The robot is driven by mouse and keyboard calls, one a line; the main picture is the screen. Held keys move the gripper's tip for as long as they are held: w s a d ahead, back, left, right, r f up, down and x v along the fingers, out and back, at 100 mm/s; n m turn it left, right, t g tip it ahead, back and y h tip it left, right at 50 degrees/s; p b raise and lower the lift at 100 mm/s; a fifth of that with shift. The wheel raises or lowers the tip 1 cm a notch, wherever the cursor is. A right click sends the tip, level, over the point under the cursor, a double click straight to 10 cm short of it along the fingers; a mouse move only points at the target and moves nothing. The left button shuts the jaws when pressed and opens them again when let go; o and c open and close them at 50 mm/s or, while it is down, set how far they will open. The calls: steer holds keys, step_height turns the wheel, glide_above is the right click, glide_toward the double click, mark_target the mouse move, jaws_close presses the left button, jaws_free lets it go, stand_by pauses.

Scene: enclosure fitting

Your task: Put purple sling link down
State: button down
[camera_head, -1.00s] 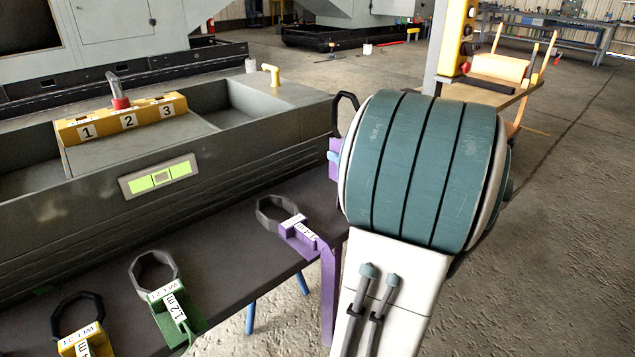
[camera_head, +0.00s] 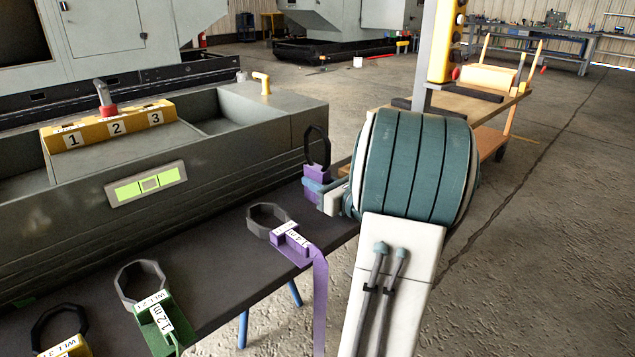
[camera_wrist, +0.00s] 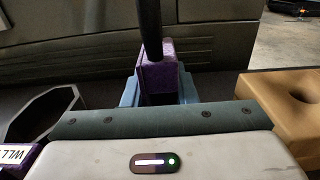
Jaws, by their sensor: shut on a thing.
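A purple sling link (camera_head: 316,173) with a black ring stands upright in my gripper (camera_head: 322,188), at the right end of the dark bench (camera_head: 225,275). My gripper's blue fingers are shut on its purple block; in the wrist view the block (camera_wrist: 158,75) sits between them with the dark ring stem rising above. I cannot tell whether its underside touches the bench. Another purple link (camera_head: 291,243) with a grey ring lies flat on the bench to the left, its purple strap (camera_head: 320,300) hanging over the front edge.
A green link (camera_head: 155,318) and a yellow link (camera_head: 68,346) lie further left on the bench. A grey enclosure with a yellow 1-2-3 block (camera_head: 110,127) stands behind. A wooden cart (camera_head: 470,110) with a yellow control post stands at the back right.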

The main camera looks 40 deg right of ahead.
steer(key=shift+f+b, duration=0.15)
steer(key=shift+b, duration=0.15)
steer(key=c, duration=1.2)
jaws_free()
steer(key=shift+o, duration=0.2)
steer(key=shift+r+p, duration=0.25)
steer(key=shift+p, duration=0.2)
steer(key=s, duration=0.8)
steer(key=s+d, duration=0.1)
steer(key=s, duration=0.3)
steer(key=shift+p, duration=0.35)
